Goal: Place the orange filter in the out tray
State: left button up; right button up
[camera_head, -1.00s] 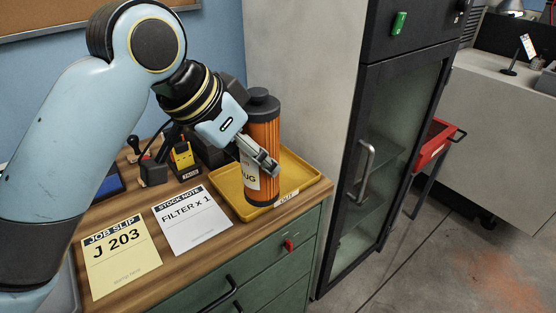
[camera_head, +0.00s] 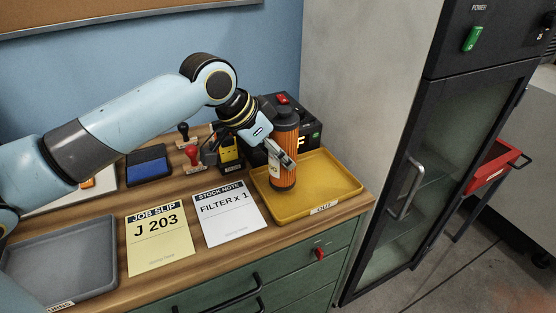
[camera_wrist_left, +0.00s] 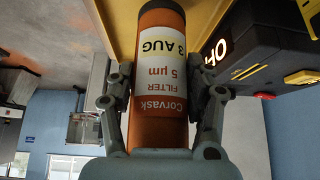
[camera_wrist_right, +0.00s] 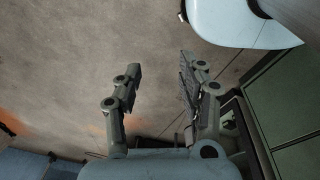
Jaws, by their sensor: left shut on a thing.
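The orange filter (camera_head: 281,165) is an upright cylinder with a dark cap and dark base. It stands in or just above the left part of the yellow out tray (camera_head: 330,195); whether its base touches the tray floor I cannot tell. My left gripper (camera_head: 281,157) is shut around the filter's body.
A job slip (camera_head: 158,236) and a stock note (camera_head: 229,212) lie left of the tray. A grey tray (camera_head: 62,262) is at the front left. Stamps, an ink pad (camera_head: 149,165) and a black device (camera_head: 305,128) stand behind. A tall glass-door cabinet (camera_head: 415,175) is right of the bench.

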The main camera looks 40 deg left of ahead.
aim_at(271, 157)
pick_arm(q)
notch_tip(271, 157, down, 2)
jog(key=shift+f, duration=0.4)
jog(key=o, duration=1.5)
jog(key=shift+f, duration=0.1)
jog(key=shift+o, duration=0.2)
pick_arm(e)
jog(key=shift+s+r, duration=0.1)
jog(key=shift+s, duration=0.45)
pick_arm(q)
jog(key=p+v, duration=0.1)
jog(key=v, duration=1.1)
pick_arm(e)
jog(key=shift+w+r, duration=0.15)
jog(key=shift+r, duration=0.5)
